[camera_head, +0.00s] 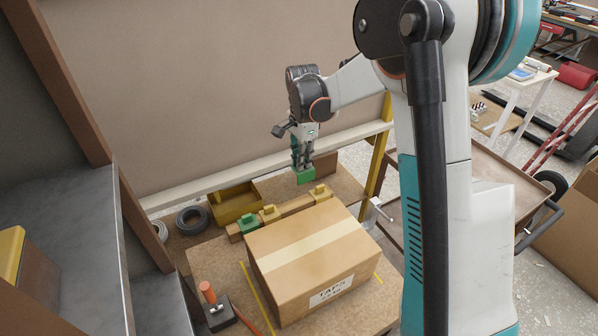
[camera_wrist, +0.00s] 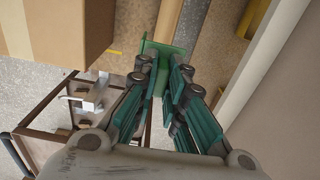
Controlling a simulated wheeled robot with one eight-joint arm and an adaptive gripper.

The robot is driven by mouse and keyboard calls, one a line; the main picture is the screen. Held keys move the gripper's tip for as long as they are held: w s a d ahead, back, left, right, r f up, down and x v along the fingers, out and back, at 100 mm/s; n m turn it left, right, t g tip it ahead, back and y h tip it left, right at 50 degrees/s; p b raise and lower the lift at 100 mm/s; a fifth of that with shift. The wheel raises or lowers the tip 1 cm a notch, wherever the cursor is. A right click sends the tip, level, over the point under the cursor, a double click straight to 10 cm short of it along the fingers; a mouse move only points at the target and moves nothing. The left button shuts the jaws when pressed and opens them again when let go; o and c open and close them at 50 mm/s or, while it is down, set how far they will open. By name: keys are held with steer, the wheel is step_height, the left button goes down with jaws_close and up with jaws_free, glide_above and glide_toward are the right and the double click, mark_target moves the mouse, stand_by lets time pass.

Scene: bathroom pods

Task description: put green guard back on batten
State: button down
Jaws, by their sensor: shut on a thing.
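My gripper (camera_head: 302,160) points down and is shut on a green guard (camera_head: 305,176). It holds the guard above the far side of the work board, behind the cardboard box. In the wrist view the green guard (camera_wrist: 172,50) sits between the fingertips (camera_wrist: 160,78), partly hidden by them. The wooden batten (camera_head: 294,207) lies on the board behind the box. It carries another green guard (camera_head: 249,223) near its left end, and yellow guards (camera_head: 270,213) (camera_head: 320,191). The held guard appears apart from the batten. The batten (camera_wrist: 168,20) runs up beyond the guard in the wrist view.
A taped cardboard box (camera_head: 312,255) stands close in front of the batten. A yellow bin (camera_head: 236,203) and black rings (camera_head: 192,219) lie behind it. A pale rail (camera_head: 240,178) runs along the wall.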

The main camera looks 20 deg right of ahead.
mark_target(301, 201)
steer(key=shift+s+f, duration=0.25)
steer(key=shift+f, duration=0.15)
step_height(301, 201, down, 3)
steer(key=shift+w+r+b, duration=0.1)
steer(key=shift+b, duration=0.7)
step_height(301, 201, down, 2)
steer(key=shift+f+b, duration=0.2)
steer(key=shift+b, duration=0.3)
steer(key=shift+f, duration=0.1)
steer(key=shift+w+f+b, duration=0.2)
steer(key=shift+f+b, duration=2.45)
steer(key=shift+f, duration=1.9)
steer(key=shift+w, duration=0.2)
steer(key=c, duration=1.6)
jaws_free()
